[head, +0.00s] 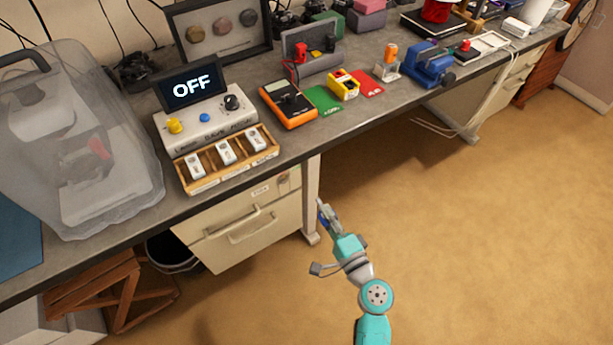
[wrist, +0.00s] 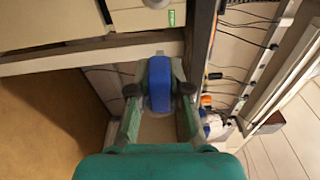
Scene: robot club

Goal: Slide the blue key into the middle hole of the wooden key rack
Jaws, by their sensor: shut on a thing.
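My gripper (head: 328,218) is in front of the bench, over the floor and right of the white drawer unit. In the wrist view my gripper (wrist: 159,90) is shut on the blue key (wrist: 159,76), which shows as a rounded blue piece between the two fingers. Only a little blue of the key (head: 321,210) shows in the head view. A wooden rack (head: 231,172) with three white pieces in a row lies at the bench's front edge, up and left of my gripper. It looks like the key rack, but I cannot make out its holes.
A control box (head: 208,124) with an OFF screen stands behind the rack. A clear plastic case (head: 110,190) is left of it, an orange meter (head: 288,104) right. The drawer unit (head: 245,232) and bench leg (head: 311,200) are close to my gripper. The floor to the right is clear.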

